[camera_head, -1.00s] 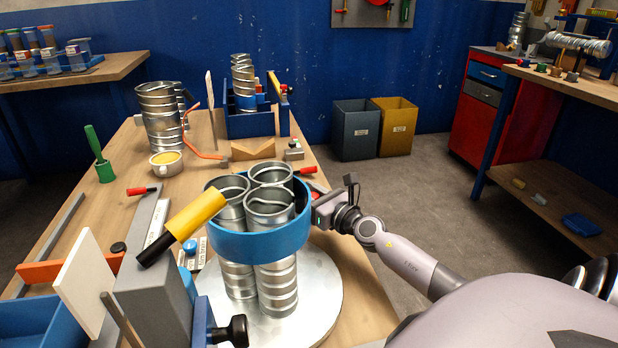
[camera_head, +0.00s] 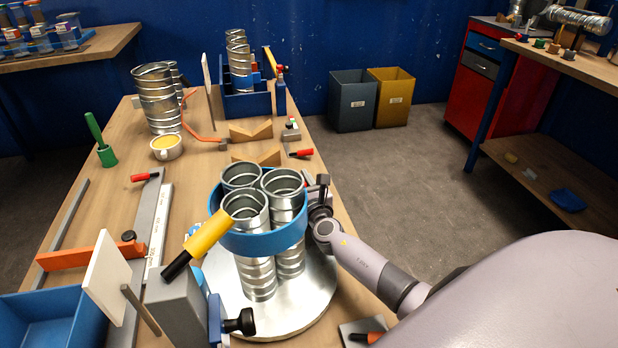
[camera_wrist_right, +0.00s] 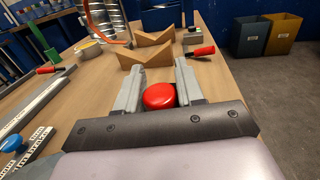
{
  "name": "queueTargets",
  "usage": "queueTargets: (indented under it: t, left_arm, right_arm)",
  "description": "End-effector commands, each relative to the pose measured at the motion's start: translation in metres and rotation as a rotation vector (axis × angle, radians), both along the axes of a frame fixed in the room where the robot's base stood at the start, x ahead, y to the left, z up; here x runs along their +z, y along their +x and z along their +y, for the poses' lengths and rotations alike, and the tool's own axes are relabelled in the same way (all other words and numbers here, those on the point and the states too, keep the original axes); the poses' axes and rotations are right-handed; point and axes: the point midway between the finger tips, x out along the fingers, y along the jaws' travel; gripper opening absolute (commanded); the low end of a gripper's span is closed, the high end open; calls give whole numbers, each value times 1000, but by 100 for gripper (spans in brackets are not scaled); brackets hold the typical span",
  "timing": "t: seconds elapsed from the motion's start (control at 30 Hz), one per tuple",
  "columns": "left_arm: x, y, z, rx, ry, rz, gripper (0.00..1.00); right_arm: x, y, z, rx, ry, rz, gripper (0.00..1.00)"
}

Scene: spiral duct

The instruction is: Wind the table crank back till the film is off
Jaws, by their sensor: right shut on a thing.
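Three spiral metal ducts (camera_head: 257,275) stand upright in a bundle on a round metal turntable (camera_head: 318,298). A wide blue film band (camera_head: 262,241) still surrounds their upper part. My right gripper (camera_head: 319,190) is at the right rim of the band, partly hidden behind it in the head view. In the right wrist view my right gripper (camera_wrist_right: 158,88) is shut on a red knob (camera_wrist_right: 159,96), seen between its two fingers. I take it for the crank's knob; the crank arm under it is hidden. My left gripper is not in view.
A yellow and black handle (camera_head: 200,243) rises at the band's front left, near a grey block (camera_head: 176,309). Wooden V-blocks (camera_head: 251,131), a cup (camera_head: 167,147) and other ducts (camera_head: 157,98) stand farther back. Floor is clear right of the table.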

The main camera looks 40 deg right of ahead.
Motion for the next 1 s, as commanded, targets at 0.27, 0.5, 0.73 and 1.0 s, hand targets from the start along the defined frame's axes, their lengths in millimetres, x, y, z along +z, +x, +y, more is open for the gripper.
queueTargets:
  t: [0.27,0.5,0.73,1.0]
  left_arm:
    - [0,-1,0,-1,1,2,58]
    - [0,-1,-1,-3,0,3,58]
    - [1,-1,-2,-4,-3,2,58]
    - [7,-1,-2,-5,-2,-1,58]
  right_arm:
    - [0,2,3,-6,-3,3,0]
    - [0,2,3,-3,-4,2,57]
    - [0,2,3,-2,-2,1,58]
    - [1,-12,7,-1,0,3,58]
